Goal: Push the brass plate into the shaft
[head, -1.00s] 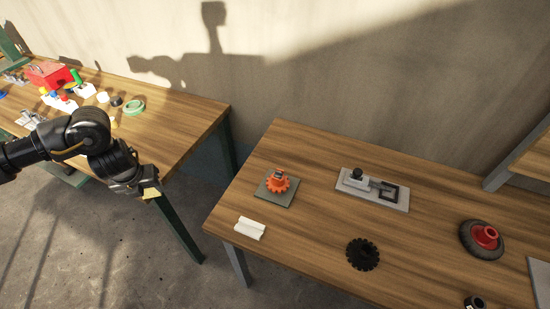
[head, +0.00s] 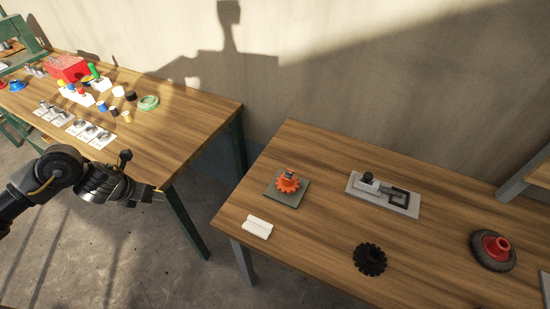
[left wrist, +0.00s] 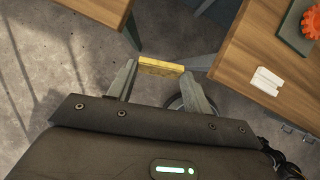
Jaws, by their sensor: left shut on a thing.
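My left gripper (left wrist: 158,76) is shut on the brass plate (left wrist: 161,67), a small flat yellow strip held across its fingertips in the left wrist view. The plate is held above the bare floor, in the gap between the two tables. In the head view my left gripper (head: 155,192) is at the left, near the left table's front corner; the plate is barely visible there. A grey fixture (head: 409,208) with a black knob and a dark slotted frame lies on the right table. I cannot tell whether it holds the shaft. My right gripper is not in view.
The right table (head: 315,240) carries an orange gear (head: 287,183) on a grey plate, a white block (head: 258,227), a black gear (head: 370,259) and a red-hubbed wheel (head: 493,250). The left table (head: 195,120) holds a red box (head: 68,68) and several small parts.

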